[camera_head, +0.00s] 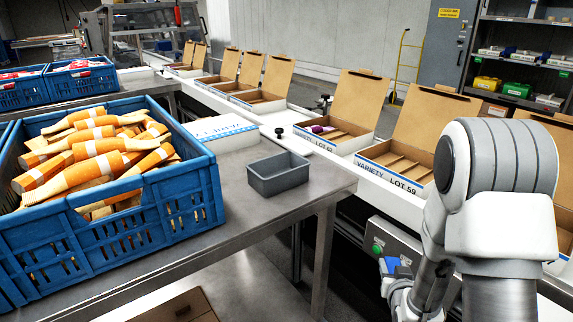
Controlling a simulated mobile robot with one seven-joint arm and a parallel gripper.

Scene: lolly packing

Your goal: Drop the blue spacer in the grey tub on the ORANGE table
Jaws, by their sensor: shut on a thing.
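The grey tub (278,178) is a small open-topped box. It stands upright near the right corner of a bare metal table (262,212), just right of a blue crate of orange-wrapped lollies. The table top looks steel-grey, not orange. My gripper (392,272) is low at the lower right, beyond the table's right edge and apart from the tub. It is shut on the blue spacer (391,265), which shows only as a small blue patch. My arm and wrist hide part of the gripper, and the fingertips are hard to make out.
The blue crate (182,212) of orange lollies fills the table's left. A white box (222,130) with blue lettering lies behind the tub. A conveyor with open cartons (345,108) runs along the right. A control box with a green button (378,247) is beside my gripper.

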